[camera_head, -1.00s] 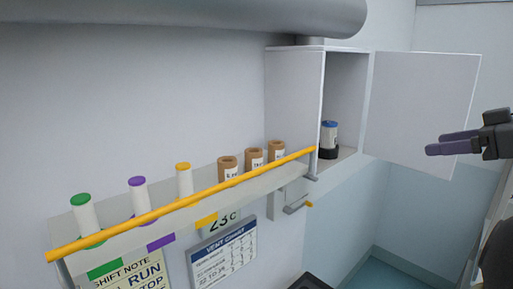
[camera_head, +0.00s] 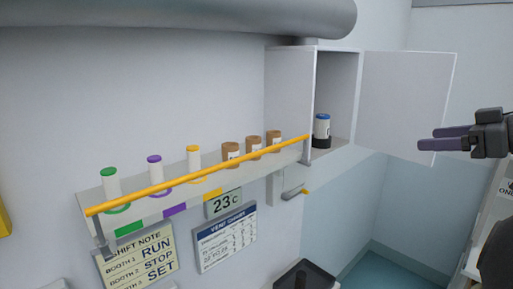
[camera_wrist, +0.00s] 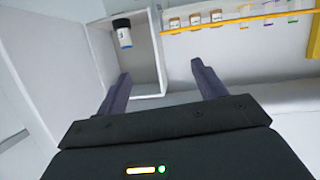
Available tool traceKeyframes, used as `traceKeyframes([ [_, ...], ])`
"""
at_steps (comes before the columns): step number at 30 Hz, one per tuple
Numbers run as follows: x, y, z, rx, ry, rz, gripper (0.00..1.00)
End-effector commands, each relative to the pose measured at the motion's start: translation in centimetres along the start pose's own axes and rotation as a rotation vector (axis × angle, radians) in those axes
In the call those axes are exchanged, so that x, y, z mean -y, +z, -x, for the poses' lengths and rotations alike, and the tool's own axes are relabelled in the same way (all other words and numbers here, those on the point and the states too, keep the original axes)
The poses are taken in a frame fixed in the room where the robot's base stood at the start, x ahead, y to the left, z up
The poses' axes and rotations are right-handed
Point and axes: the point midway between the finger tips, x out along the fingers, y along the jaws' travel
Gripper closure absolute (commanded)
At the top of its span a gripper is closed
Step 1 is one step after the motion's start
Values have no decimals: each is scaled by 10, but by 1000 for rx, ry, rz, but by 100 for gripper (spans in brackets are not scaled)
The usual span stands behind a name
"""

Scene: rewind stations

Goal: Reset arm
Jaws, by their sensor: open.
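My gripper (camera_head: 446,141) is at the right of the head view, in front of the open cabinet door. Its two dark fingers are apart with nothing between them, and it also shows in the wrist view (camera_wrist: 160,88). The wall cabinet (camera_head: 291,98) stands open. Inside it a white canister with a blue top (camera_head: 322,126) sits upright in a dark base; it also shows in the wrist view (camera_wrist: 123,34). My gripper is apart from the canister and from the cabinet.
The open door (camera_head: 407,100) swings out to the right. A shelf with a yellow rail (camera_head: 200,176) holds several capped tubes and brown rolls. Signs (camera_head: 226,240) hang below. A black tray (camera_head: 305,277) is at the bottom. A grey pipe (camera_head: 180,18) runs above.

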Motion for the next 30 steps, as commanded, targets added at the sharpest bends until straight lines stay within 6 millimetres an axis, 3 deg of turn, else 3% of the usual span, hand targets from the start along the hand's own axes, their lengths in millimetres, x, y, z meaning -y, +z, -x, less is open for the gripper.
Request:
traceKeyframes([
  [11, -18, -10, -54, -209, 111, 77, 30],
  [17, -31, -4, -101, -340, 252, 73, 30],
  [23, -40, 38, -158, -363, 466, -25, 30],
  [26, -36, 77, -186, -299, 560, -100, 30],
  [30, -14, 147, -222, -131, 651, -209, 30],
])
